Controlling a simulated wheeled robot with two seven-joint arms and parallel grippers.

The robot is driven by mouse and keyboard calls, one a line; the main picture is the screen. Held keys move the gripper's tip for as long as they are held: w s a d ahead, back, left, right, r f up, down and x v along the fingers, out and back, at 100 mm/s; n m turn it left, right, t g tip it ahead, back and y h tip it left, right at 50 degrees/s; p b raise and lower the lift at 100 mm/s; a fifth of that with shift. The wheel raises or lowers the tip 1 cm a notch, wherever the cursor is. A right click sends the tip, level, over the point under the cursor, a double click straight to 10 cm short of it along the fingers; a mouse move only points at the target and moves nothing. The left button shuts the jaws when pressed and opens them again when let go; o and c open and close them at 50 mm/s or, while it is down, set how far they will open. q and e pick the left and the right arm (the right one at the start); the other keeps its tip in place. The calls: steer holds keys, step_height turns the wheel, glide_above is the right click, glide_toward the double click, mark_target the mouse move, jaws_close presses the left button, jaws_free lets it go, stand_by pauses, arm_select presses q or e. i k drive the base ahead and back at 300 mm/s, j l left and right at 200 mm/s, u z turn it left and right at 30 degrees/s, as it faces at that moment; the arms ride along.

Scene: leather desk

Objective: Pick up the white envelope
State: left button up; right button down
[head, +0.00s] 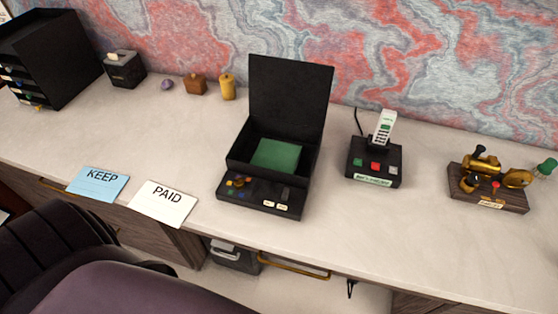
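A white envelope or card (163,207) marked "PAID" lies flat near the desk's front edge, left of the middle in the head view. Its lower edge is close to the desk edge. A light blue card (97,184) marked "KEEP" lies just to its left, slightly apart. Neither of my grippers shows in the head view, and nothing is holding the white envelope.
An open black box (230,189) with a green item (275,155) inside stands right of the envelope. A phone on a black base (374,163) and a brass device on a wooden base (489,189) stand further right. A black organizer (52,58) is back left. A dark chair (130,292) stands in front.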

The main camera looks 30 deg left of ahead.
mark_target(165, 205)
steer(key=u, duration=2.05)
